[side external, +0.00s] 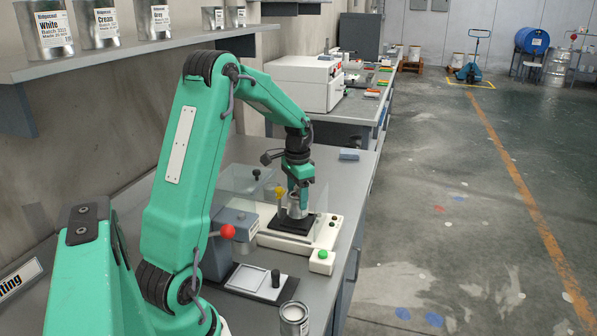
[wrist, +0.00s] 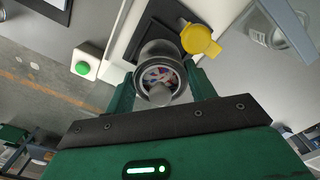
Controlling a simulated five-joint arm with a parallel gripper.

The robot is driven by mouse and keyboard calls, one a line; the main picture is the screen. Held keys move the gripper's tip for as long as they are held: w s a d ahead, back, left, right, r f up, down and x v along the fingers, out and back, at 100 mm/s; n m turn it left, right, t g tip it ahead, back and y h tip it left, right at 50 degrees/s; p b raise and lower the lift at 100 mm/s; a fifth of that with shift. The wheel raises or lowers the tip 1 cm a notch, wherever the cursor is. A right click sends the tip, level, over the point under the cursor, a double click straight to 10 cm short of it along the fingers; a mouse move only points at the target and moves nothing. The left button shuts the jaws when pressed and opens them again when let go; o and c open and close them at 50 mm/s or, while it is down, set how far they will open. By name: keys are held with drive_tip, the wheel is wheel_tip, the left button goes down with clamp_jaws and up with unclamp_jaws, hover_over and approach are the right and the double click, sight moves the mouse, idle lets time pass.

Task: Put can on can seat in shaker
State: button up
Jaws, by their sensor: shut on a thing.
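My gripper (side external: 299,196) is shut around a small open metal can (side external: 295,208), one finger on each side. In the wrist view the can (wrist: 161,78) sits between my fingertips (wrist: 162,88), with mixed coloured contents and a pale round shape at its near rim. The can is at the shaker (side external: 327,230), a cream unit with a black can seat (side external: 290,225). It is over the seat; whether it touches the seat I cannot tell. A yellow clamp (side external: 280,191) stands beside the can; in the wrist view the clamp (wrist: 201,39) lies just right of it.
A green button on a white box (side external: 322,258) stands in front of the shaker. A clear guard (side external: 250,181) rises behind. A grey unit with a red-knobbed lever (side external: 228,232) stands left. A scale (side external: 256,281) and another can (side external: 294,318) are nearer the camera.

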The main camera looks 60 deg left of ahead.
drive_tip(key=shift+f, duration=1.2)
drive_tip(key=shift+f, duration=0.15)
drive_tip(key=o, duration=0.8)
wheel_tip(320, 180, up, 12)
drive_tip(key=shift+r, duration=0.15)
